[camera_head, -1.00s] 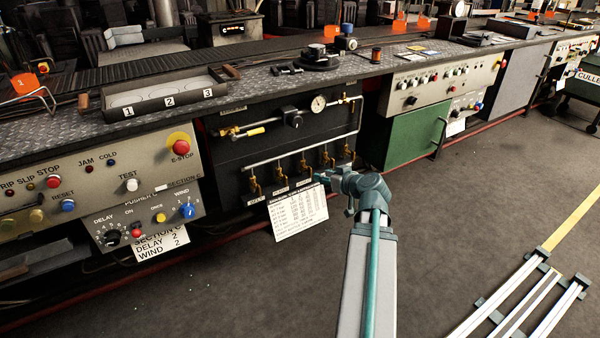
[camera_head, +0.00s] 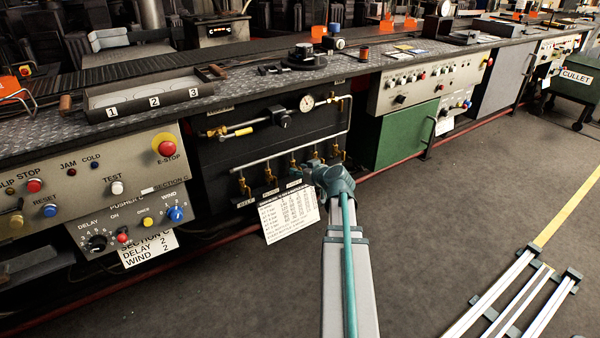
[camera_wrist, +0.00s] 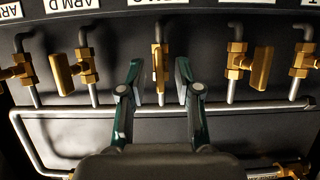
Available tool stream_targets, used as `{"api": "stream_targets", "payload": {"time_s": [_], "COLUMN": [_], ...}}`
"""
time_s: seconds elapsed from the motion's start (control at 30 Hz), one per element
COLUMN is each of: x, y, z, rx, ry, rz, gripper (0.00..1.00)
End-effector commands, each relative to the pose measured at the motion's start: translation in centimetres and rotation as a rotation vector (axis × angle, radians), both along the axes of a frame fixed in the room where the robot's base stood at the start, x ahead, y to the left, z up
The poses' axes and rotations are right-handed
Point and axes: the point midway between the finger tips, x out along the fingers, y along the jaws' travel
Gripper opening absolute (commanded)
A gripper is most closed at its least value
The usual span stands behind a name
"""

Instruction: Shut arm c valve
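A row of brass valves shows on the black panel. In the wrist view, the middle valve (camera_wrist: 158,58) has its handle seen nearly edge-on, in line with its pipe. Its label above is cut off by the frame edge, so I cannot read it fully; the label to its left reads ARM D. My gripper (camera_wrist: 159,72) is open, with one finger on each side of the middle valve and a visible gap on both sides.
Neighbouring brass valves stand close to the left (camera_wrist: 84,68) and right (camera_wrist: 237,62), with angled handles. A horizontal pipe (camera_wrist: 75,112) runs across the panel. A white printed card (camera_head: 287,217) hangs below the valves.

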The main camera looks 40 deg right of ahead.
Motion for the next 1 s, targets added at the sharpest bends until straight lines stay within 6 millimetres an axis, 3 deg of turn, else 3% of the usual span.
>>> {"api": "stream_targets", "payload": {"time_s": [0.3,0.5,1.0], "x": [0.17,0.15,0.16], "y": [0.01,0.0,-0.13], "z": [-0.07,-0.07,-0.11], "rx": [0.0,0.0,0.046], "ry": [0.0,0.0,-0.004], "rz": [0.0,0.0,0.0], "gripper": [0.32,0.0,0.0]}}
